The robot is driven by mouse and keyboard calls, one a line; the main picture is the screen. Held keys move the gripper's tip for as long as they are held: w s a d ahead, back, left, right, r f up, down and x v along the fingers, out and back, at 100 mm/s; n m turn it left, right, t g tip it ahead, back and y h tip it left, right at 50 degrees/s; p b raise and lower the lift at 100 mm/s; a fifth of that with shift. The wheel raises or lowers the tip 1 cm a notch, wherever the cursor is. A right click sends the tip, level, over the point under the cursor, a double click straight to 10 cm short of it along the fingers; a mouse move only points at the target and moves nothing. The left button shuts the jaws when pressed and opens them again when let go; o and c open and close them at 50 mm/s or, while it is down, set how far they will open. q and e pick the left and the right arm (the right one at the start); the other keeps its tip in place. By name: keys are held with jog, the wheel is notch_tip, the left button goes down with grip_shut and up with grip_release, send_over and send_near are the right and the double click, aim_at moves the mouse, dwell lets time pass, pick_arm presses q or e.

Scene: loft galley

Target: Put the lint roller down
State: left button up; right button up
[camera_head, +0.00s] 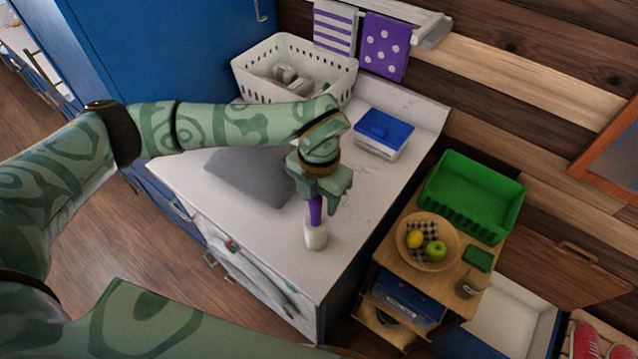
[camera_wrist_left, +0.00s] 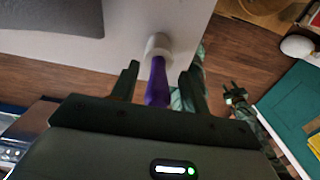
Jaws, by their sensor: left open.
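The lint roller has a purple handle and a white roll (camera_head: 316,237). It appears to stand upright, roll end down, on the white countertop (camera_head: 265,238) near its front edge. My left gripper (camera_head: 318,200) is just above it, with its open fingers on either side of the purple handle. In the left wrist view the handle (camera_wrist_left: 157,82) lies between the two spread fingertips (camera_wrist_left: 160,85), with gaps on both sides. My right gripper (camera_wrist_left: 235,95) shows small in that view, away from the counter over the floor, its fingers apart and empty.
A grey mat (camera_head: 245,177) lies left of the roller. A white basket (camera_head: 345,75) and a blue-lidded container (camera_head: 383,133) stand behind. A wooden cart (camera_head: 398,255) on the right holds a fruit bowl (camera_head: 402,240) and a green bin (camera_head: 470,190). The counter's front corner is bare.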

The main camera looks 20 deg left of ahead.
pick_arm(q)
notch_tip(320, 180, up, 16)
jog(key=b, duration=0.1)
jog(key=shift+s, duration=0.2)
jog(key=shift+r, duration=0.1)
